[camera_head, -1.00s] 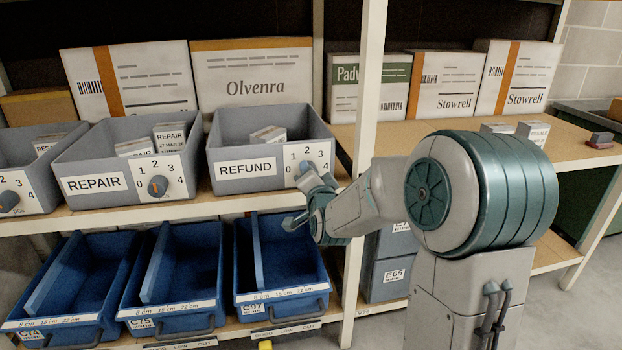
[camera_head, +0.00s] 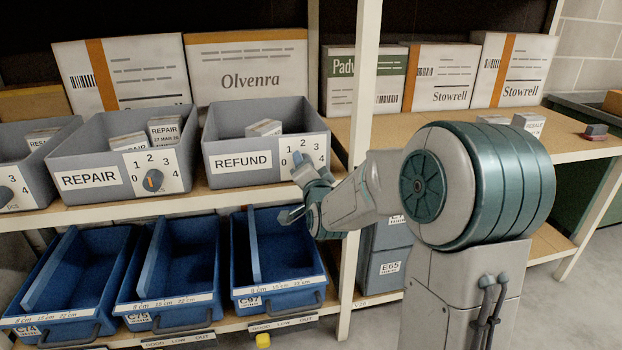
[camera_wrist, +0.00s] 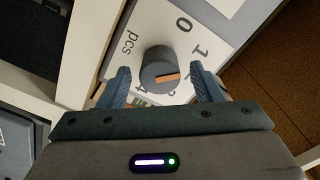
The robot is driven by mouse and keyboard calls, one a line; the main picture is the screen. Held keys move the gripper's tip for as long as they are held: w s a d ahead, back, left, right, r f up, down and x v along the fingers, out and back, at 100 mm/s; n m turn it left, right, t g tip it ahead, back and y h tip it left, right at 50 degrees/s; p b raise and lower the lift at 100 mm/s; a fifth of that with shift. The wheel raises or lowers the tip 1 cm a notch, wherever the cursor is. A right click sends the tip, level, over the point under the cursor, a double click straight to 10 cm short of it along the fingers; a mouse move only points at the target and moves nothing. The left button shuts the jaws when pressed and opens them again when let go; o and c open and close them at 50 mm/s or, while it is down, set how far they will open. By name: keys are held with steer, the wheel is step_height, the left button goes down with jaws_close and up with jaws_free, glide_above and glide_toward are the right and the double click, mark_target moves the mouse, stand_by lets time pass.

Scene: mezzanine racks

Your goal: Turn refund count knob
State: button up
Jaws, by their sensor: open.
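The refund count knob is a dark grey round knob (camera_wrist: 153,62) with an orange pointer mark, in the wrist view. It sits on a white dial plate (camera_wrist: 215,22) printed with numbers and "pcs". The pointer faces right, toward my right-hand finger, which hides part of the scale. My gripper (camera_wrist: 160,72) is open, with one finger on each side of the knob; small gaps show, and contact cannot be told. In the head view, the grey bin labelled REFUND (camera_head: 220,138) stands on the upper shelf. My gripper (camera_head: 292,190) is at its dial and hides the knob.
A grey REPAIR bin (camera_head: 75,155) with a similar knob (camera_head: 153,180) stands to the left. Blue bins (camera_head: 165,285) line the shelf below. A white rack post (camera_head: 362,110) rises just right of the REFUND bin, close to my arm.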

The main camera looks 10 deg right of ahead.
steer(key=s, duration=1.3)
steer(key=shift+s, duration=0.25)
steer(key=shift+a+r, duration=0.1)
steer(key=shift+r, duration=0.05)
steer(key=s+r+n+g+p, duration=1)
steer(key=s+r+g+p, duration=0.5)
steer(key=s+p, duration=0.7)
step_height(320, 180, up, 2)
steer(key=p, duration=0.4)
steer(key=shift+r+n, duration=0.25)
steer(key=shift+n, duration=0.15)
steer(key=shift+a, duration=0.1)
